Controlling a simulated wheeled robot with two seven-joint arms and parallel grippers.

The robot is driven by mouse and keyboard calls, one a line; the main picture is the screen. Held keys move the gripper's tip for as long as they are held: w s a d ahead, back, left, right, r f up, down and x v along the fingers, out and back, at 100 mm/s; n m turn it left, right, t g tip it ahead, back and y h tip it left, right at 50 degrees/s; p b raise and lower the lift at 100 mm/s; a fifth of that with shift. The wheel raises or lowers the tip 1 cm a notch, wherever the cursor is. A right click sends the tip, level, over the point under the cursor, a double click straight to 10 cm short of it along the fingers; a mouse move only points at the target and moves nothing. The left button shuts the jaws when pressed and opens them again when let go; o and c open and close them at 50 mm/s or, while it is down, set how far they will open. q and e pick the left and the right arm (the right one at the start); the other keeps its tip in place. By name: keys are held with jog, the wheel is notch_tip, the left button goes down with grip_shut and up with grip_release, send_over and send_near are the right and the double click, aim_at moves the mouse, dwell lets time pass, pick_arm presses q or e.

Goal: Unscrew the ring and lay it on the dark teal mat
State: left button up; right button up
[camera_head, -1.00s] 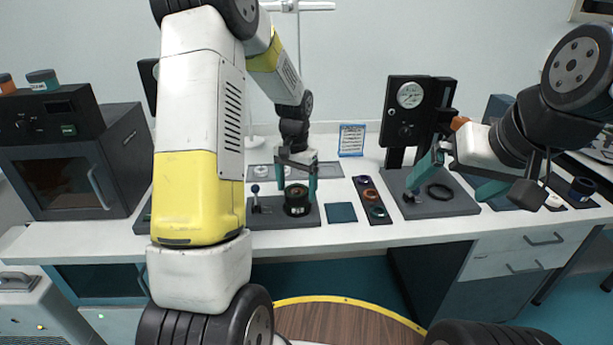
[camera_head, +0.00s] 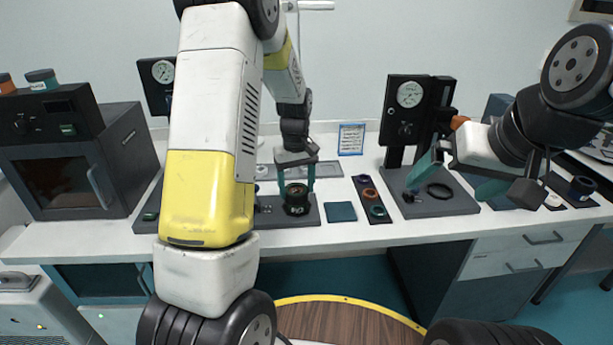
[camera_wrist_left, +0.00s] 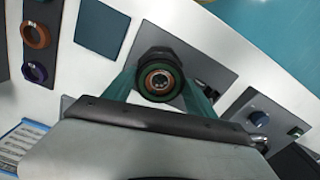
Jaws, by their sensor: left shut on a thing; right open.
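The ring (camera_wrist_left: 161,80) is dark green and sits on top of a black round mount (camera_head: 296,207) on a grey base plate (camera_head: 311,218). My left gripper (camera_head: 297,188) points down from above, with its teal fingers on either side of the ring. In the left wrist view the fingers are shut on the ring. The dark teal mat (camera_head: 341,212) lies flat and bare just right of the base plate. It also shows in the left wrist view (camera_wrist_left: 102,27). My right gripper (camera_head: 460,172) is open and empty, at the right above a second station.
A dark strip (camera_head: 383,220) with purple, orange and teal rings lies right of the mat. Beyond it stands a gauge panel (camera_head: 398,120) with a base plate holding a black loop (camera_head: 440,190). A black oven (camera_head: 70,170) stands at the left.

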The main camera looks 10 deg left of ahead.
pick_arm(q)
jog(key=n, duration=0.3)
jog(key=shift+a+n, duration=0.1)
jog(key=shift+n, duration=0.3)
jog(key=n, duration=0.3)
jog(key=shift+a+n, duration=0.1)
jog(key=shift+n, duration=0.2)
jog(key=o, duration=1.6)
jog(key=shift+c, duration=0.8)
